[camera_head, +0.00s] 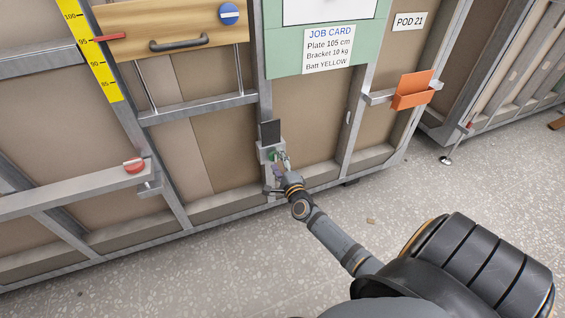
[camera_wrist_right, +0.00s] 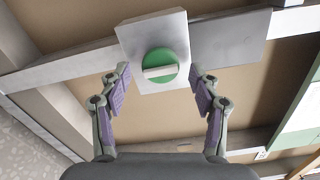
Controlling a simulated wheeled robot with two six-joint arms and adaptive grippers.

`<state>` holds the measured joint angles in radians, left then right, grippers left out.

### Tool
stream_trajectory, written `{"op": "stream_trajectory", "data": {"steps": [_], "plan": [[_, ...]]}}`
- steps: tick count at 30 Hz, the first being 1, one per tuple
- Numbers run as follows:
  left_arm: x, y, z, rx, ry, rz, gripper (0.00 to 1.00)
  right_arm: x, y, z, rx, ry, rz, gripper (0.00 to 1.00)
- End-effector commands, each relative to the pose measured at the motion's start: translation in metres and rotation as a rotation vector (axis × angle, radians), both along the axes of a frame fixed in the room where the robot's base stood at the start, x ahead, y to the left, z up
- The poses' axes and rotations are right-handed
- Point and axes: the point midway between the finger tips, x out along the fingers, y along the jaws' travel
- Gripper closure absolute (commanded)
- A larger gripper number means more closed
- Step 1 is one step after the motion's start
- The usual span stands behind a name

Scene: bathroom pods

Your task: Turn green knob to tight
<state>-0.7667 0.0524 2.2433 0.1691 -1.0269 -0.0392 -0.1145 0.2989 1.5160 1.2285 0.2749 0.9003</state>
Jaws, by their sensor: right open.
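The green knob (camera_wrist_right: 159,68) is a round green disc with a pale raised bar across it, on a light grey plate (camera_wrist_right: 135,40) in the right wrist view. The bar lies nearly level in that view. My right gripper (camera_wrist_right: 160,78) is open, with one finger on each side of the knob and a gap to both. I cannot tell how far the fingertips are from the plate. In the head view the right gripper (camera_head: 279,163) is at the knob (camera_head: 272,155), which it partly hides. My left gripper is not in view.
A dark grey panel (camera_head: 270,132) is just above the knob. An orange holder (camera_head: 412,90) juts out at right. The speckled floor (camera_head: 180,285) is mostly clear.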

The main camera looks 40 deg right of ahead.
Motion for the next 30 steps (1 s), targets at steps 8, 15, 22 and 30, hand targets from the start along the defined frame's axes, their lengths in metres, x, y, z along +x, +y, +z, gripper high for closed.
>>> {"op": "stream_trajectory", "data": {"steps": [8, 15, 22, 30], "plan": [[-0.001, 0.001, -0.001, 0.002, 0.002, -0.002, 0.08, -0.066, 0.015, -0.002, 0.001, 0.006, 0.001, 0.37], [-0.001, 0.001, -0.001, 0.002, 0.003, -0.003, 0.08, -0.102, 0.024, -0.001, 0.002, 0.003, 0.000, 0.37], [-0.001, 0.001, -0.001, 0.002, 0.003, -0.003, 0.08, -0.108, 0.025, -0.001, 0.003, 0.002, -0.001, 0.37], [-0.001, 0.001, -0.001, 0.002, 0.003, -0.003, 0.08, -0.107, 0.025, -0.001, 0.002, 0.002, 0.000, 0.37]]}}
